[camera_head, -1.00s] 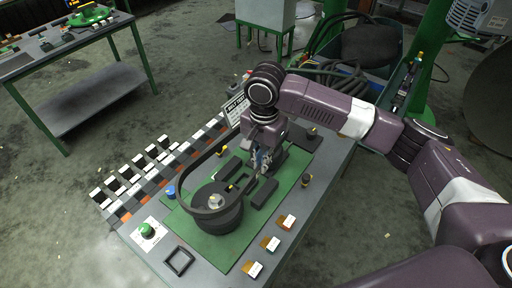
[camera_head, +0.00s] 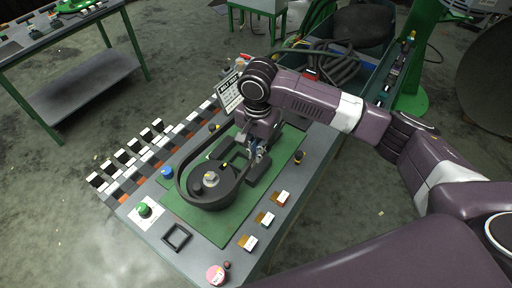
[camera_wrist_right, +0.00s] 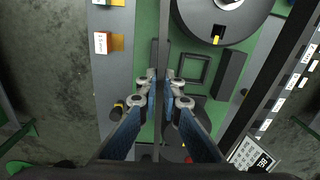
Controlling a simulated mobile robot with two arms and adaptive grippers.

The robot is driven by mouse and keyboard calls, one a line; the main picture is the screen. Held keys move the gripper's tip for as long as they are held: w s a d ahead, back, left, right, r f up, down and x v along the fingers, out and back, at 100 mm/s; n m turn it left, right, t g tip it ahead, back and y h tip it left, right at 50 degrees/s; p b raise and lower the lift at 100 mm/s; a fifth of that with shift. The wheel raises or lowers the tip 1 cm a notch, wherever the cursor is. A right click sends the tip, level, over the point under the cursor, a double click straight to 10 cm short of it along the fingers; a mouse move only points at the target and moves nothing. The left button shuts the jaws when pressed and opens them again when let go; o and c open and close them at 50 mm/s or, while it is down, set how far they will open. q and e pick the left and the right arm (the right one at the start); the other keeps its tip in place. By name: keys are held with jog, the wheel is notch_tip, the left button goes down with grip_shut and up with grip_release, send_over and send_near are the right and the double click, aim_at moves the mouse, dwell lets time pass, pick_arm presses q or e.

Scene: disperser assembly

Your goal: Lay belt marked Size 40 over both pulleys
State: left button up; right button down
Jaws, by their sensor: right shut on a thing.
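The dark belt (camera_head: 181,177) stands as a loop around the large black pulley (camera_head: 211,181) in the head view, its far end running toward my right gripper (camera_head: 257,153). I cannot read any size mark on it. In the wrist view my right gripper (camera_wrist_right: 160,92) is shut on the belt, a thin dark strip (camera_wrist_right: 164,30) running up between the fingers. The large pulley (camera_wrist_right: 222,18) is at top right there. The second pulley is mostly hidden under my right gripper, so I cannot tell if the belt sits on it. My left gripper is not in view.
The green plate (camera_head: 180,208) lies on the grey table. Along its near right edge are several labelled blocks (camera_head: 265,219). A blue knob (camera_head: 166,172), a green button (camera_head: 144,210) and a black square frame (camera_head: 176,237) are at left and front. A printed sign (camera_head: 230,93) stands behind.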

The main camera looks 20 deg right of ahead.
aim_at(256, 172)
jog(key=shift+f, duration=0.8)
jog(key=shift+w+f, duration=0.1)
jog(key=shift+f, duration=0.3)
jog(key=shift+f+b, duration=0.5)
jog(key=shift+f, duration=1.35)
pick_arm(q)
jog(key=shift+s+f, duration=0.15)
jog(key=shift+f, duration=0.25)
pick_arm(e)
jog(key=c, duration=2)
grip_release()
jog(key=shift+f, duration=0.1)
